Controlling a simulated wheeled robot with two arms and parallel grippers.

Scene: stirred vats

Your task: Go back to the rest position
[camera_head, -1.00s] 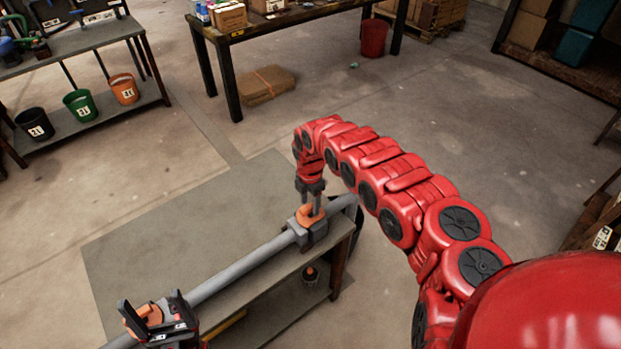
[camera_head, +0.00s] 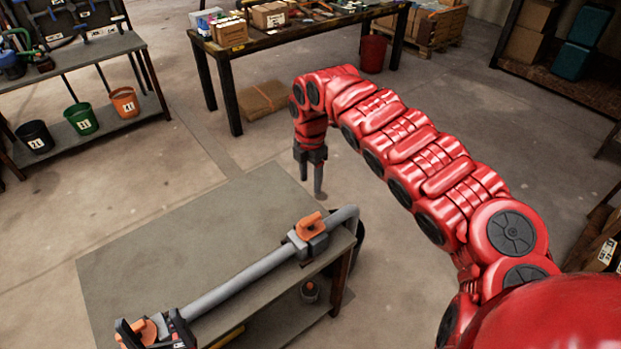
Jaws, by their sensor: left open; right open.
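A long grey pipe (camera_head: 225,287) lies on a low table, with an orange-handled grey clamp block (camera_head: 310,231) near its right end and another orange handle (camera_head: 150,330) at its left end. My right gripper (camera_head: 311,178) hangs fingers down, open and empty. It shows just behind the pipe's right end in the picture, apart from it. My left gripper (camera_head: 150,323) is at the bottom left edge, its dark jaws open on either side of the left orange handle. Most of it is cut off, and I cannot tell whether it touches the handle.
The low table (camera_head: 180,240) has a bare top behind the pipe. A shelf (camera_head: 105,60) with several buckets stands at the back left. A dark workbench (camera_head: 270,38) with boxes stands at the back, a red bucket (camera_head: 373,53) beside it. Open floor (camera_head: 470,130) lies right of my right arm.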

